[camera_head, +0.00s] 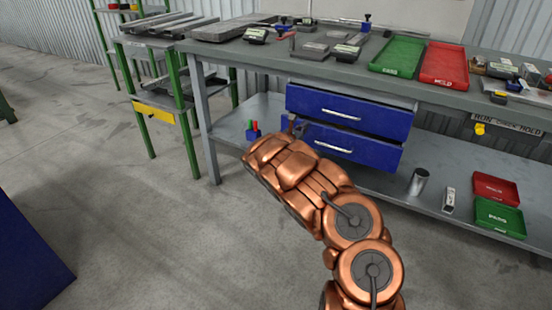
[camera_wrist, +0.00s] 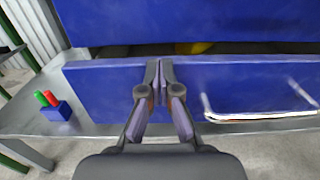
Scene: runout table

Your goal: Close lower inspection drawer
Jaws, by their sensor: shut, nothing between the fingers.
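The lower drawer (camera_head: 376,153) is the lower of two blue drawers under the workbench, with a silver handle (camera_head: 333,147). In the wrist view, its blue front (camera_wrist: 235,82) spans the middle, with the handle (camera_wrist: 262,116) at right. A dark gap shows above its top edge, with something yellow (camera_wrist: 196,47) inside, so it stands partly open. My gripper (camera_wrist: 159,64) is shut and empty, its fingertips at the drawer front left of the handle. I cannot tell whether they touch it. In the head view my gripper (camera_head: 296,125) partly hides the drawer's left end.
The upper drawer (camera_head: 350,107) is just above. A blue block with red and green pegs (camera_head: 253,131) stands on the lower shelf at left. A metal cup (camera_head: 418,181) and red (camera_head: 495,188) and green trays (camera_head: 500,217) are at right. Open floor lies left.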

